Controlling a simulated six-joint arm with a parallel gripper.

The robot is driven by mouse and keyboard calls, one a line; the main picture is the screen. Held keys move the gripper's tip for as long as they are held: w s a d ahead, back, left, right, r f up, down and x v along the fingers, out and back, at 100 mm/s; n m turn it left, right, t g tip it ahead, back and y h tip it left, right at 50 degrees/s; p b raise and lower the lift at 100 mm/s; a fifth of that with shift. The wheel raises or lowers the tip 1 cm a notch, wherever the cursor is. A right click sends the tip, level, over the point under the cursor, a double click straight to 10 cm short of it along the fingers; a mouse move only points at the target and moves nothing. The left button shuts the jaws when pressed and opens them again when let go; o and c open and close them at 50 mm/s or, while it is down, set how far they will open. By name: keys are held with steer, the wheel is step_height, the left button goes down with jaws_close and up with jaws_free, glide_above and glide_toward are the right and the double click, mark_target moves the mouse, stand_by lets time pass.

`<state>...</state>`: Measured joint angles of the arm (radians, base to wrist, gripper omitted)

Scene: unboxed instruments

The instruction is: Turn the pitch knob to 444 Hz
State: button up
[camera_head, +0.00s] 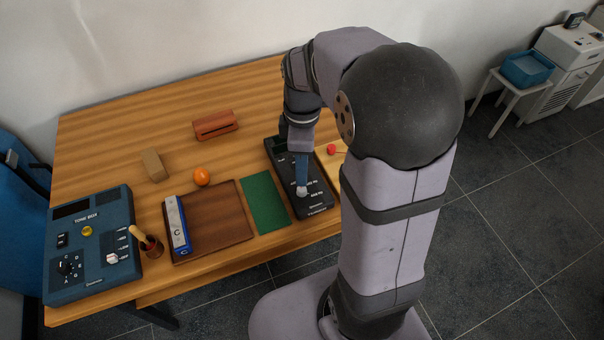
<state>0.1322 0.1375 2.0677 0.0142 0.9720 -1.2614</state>
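A long black device (314,201) lies on the wooden table, just left of my arm. It has a dark display at its far end and small white print beside a light round knob (301,191) near its front end. The print is too small to read surely. My gripper (302,185) points down over this device, with its tip at or just above the light knob. I cannot tell whether it touches or grips it. The blue tone box (88,216) at the far left has a black dial (68,267) and a white knob (112,258) with small labels.
Left of the black device are a green mat (265,202), a brown board (219,219) bearing a blue-and-white bar (177,225), a wooden cup (151,246) and an orange egg-shaped object (202,176). Behind are wooden blocks (215,124) (154,165). A red ball (331,149) is right of my gripper.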

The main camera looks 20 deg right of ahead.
mark_target(302, 189)
steer(key=shift+s+a+f, duration=0.1)
steer(key=shift+s+f, duration=0.05)
steer(key=shift+f, duration=3.5)
jaws_close()
